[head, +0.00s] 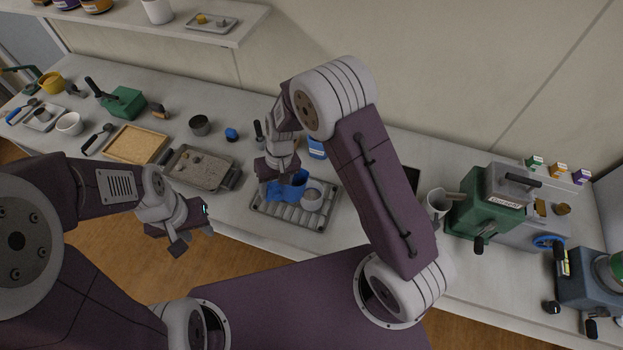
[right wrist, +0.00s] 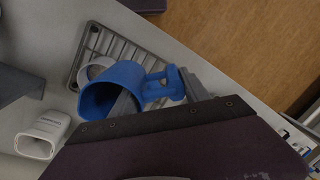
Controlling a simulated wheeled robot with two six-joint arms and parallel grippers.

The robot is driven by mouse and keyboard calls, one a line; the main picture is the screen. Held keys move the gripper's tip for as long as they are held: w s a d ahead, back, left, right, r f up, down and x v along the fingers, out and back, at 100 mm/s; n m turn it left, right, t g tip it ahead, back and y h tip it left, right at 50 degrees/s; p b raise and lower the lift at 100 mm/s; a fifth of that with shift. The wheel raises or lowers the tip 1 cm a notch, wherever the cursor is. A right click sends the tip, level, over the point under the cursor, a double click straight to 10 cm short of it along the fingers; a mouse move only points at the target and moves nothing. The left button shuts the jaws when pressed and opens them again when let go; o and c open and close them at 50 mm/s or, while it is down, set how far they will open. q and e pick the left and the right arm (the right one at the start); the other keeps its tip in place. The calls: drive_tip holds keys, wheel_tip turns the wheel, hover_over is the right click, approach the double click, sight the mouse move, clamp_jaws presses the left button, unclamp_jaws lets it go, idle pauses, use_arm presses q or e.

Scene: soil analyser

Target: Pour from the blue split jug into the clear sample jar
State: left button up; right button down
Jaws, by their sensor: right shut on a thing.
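The blue split jug (head: 290,190) is held over the wire rack, its handle on the right in the right wrist view (right wrist: 125,85). Its open mouth faces the lower left there; its exact tilt is hard to tell. My right gripper (head: 270,178) is shut on the jug's handle, and its grey fingers also show in the right wrist view. A pale round jar (head: 312,200), apparently the clear sample jar, stands on the rack right beside the jug. In the right wrist view the jar (right wrist: 96,68) is partly hidden behind the jug. My left gripper (head: 182,232) is open and empty in front of the counter.
The wire rack (head: 268,219) lies near the counter's front edge. A grey tray (head: 200,172) and a wooden board (head: 136,144) lie to its left. A pale spouted jug (head: 438,201) and a green machine (head: 480,215) stand to the right. A blue object (head: 317,149) stands behind the rack.

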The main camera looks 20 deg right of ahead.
drive_tip(key=shift+f, duration=0.1)
wheel_tip(320, 180, up, 3)
drive_tip(key=p, duration=0.2)
drive_tip(key=shift+p, duration=0.3)
drive_tip(key=shift+s+f, duration=0.1)
